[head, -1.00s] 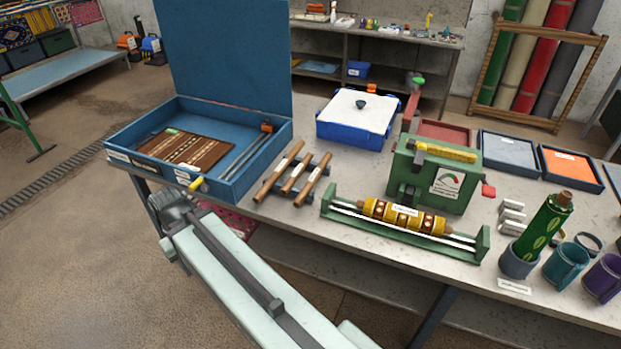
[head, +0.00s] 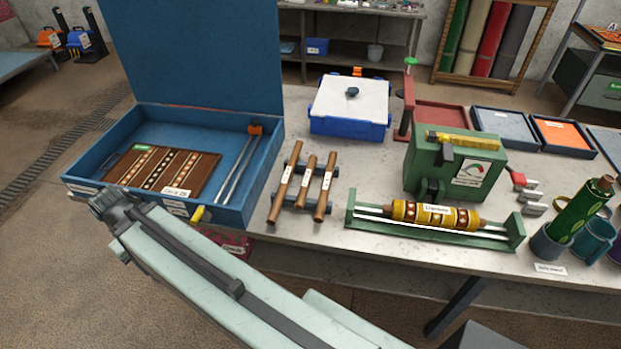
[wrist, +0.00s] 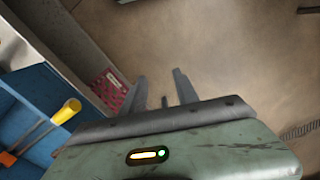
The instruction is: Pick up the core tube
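Three brown tubes with white labels lie side by side on a dark rack on the bench: a left one (head: 281,196), a middle one (head: 307,180) and a right one (head: 325,188). The labels are too small to read, so I cannot tell which is the core tube. My gripper (head: 103,203) is in front of the open blue box, left of the tubes and apart from them. In the wrist view my gripper (wrist: 160,77) has its two fingers apart, with nothing between them but floor beyond. The tubes are not in the wrist view.
A green stand (head: 515,233) with a yellow roller (head: 436,214) is right of the tubes. A white-lidded blue tub (head: 350,105) stands behind them.

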